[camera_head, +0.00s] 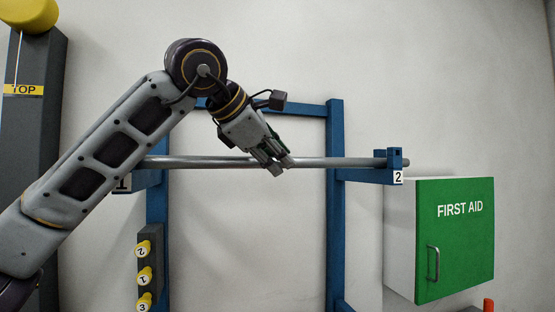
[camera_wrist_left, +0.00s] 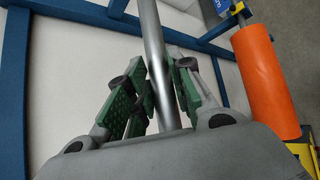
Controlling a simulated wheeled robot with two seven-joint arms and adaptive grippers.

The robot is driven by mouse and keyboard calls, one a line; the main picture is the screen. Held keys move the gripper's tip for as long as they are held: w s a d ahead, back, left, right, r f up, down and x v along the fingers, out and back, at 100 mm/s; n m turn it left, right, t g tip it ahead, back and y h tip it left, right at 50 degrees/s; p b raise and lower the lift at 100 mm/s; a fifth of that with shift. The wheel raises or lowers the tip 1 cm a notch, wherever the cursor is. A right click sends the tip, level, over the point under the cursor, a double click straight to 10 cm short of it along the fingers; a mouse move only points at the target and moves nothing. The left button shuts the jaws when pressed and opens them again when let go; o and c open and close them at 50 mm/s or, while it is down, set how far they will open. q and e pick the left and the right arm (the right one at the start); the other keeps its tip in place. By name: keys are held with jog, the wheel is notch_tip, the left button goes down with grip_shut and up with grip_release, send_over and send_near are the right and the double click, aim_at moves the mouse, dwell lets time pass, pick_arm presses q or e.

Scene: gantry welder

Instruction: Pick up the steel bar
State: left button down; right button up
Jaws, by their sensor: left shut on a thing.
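The steel bar (camera_head: 340,162) is a long grey round rod lying level across two blue brackets, marked 1 on the left and 2 on the right. My left gripper (camera_head: 279,167) reaches down to the bar near its middle and is shut on it. In the left wrist view the bar (camera_wrist_left: 153,50) runs between the green-padded fingers of the left gripper (camera_wrist_left: 161,85). The bar's left end is hidden behind my left arm. Its right end sits at the bracket marked 2 (camera_head: 372,175). My right gripper is not in view.
A blue frame (camera_head: 334,230) stands against the wall. A green first aid cabinet (camera_head: 455,240) is at the right. A dark box with yellow numbered knobs (camera_head: 144,275) is at lower left. A dark post (camera_head: 35,130) with a yellow top stands far left. The wrist view shows an orange cylinder (camera_wrist_left: 265,80).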

aim_at(276, 159)
pick_arm(q)
notch_tip(276, 159, up, 10)
dwell(0.9)
jog(key=shift+p, duration=0.4)
dwell(0.8)
